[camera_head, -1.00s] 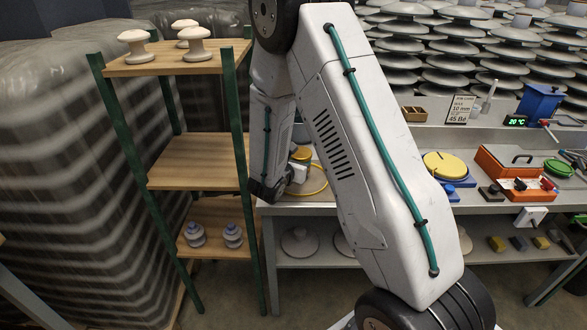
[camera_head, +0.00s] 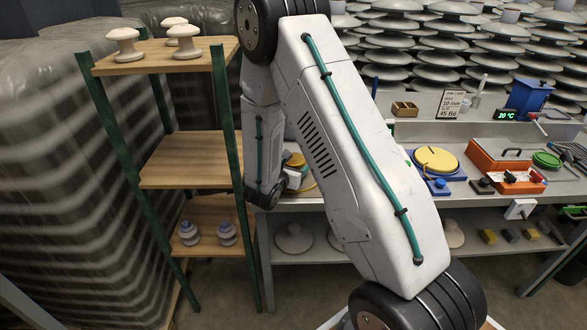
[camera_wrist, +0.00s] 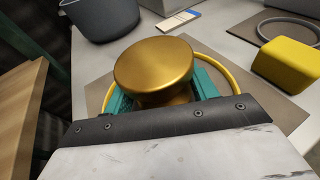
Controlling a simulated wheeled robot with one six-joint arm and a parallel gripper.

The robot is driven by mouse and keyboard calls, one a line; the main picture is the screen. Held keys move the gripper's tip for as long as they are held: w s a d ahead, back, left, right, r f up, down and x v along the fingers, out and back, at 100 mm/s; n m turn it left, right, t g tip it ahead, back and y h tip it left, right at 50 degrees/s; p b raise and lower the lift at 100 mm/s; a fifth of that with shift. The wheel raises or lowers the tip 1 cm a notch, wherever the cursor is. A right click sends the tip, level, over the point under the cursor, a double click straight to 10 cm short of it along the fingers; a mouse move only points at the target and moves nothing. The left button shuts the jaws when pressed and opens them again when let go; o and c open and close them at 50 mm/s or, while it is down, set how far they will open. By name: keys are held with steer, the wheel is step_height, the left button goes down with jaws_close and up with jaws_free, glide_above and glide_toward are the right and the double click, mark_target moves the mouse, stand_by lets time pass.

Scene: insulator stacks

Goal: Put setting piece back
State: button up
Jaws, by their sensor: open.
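A gold-coloured round knob-shaped piece (camera_wrist: 155,63) with a wide flat top and a narrower neck stands in the middle of the wrist view. My gripper (camera_wrist: 160,90) has its teal fingers on either side of the neck, below the top. The fingers are open; whether either one touches the piece is hidden under the top. A yellow ring or cord (camera_wrist: 226,70) curves around behind the piece on a grey-brown mat (camera_wrist: 262,104). In the head view, a small yellow object (camera_head: 296,160) shows beside my arm's end, at the bench's left end.
A green-posted shelf rack (camera_head: 185,160) stands left of the bench, with white insulators (camera_head: 125,44) on top. In the wrist view, a dark grey pot (camera_wrist: 102,18) and a yellow block (camera_wrist: 288,64) flank the piece. A yellow disc (camera_head: 436,159) and orange toolbox (camera_head: 503,163) occupy the bench.

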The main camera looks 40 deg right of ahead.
steer(key=v, duration=1.2)
steer(key=shift+d+r, duration=0.1)
steer(key=s+d+r+m+g+y, duration=0.1)
steer(key=s+d+r+m+g, duration=0.3)
steer(key=s+r+m+g, duration=0.75)
steer(key=s+a+r+m+t+y, duration=0.2)
steer(key=s+a+r+m+y, duration=0.3)
steer(key=s, duration=0.4)
steer(key=s+a+r+m+t+y, duration=0.3)
steer(key=s+a+r+m+y, duration=0.3)
steer(key=s+a+m, duration=0.1)
steer(key=shift+s+a+y, duration=0.4)
steer(key=shift+s+a, duration=0.05)
steer(key=shift+s, duration=0.5)
steer(key=shift+r+m+t, duration=0.1)
steer(key=shift+m+t, duration=0.15)
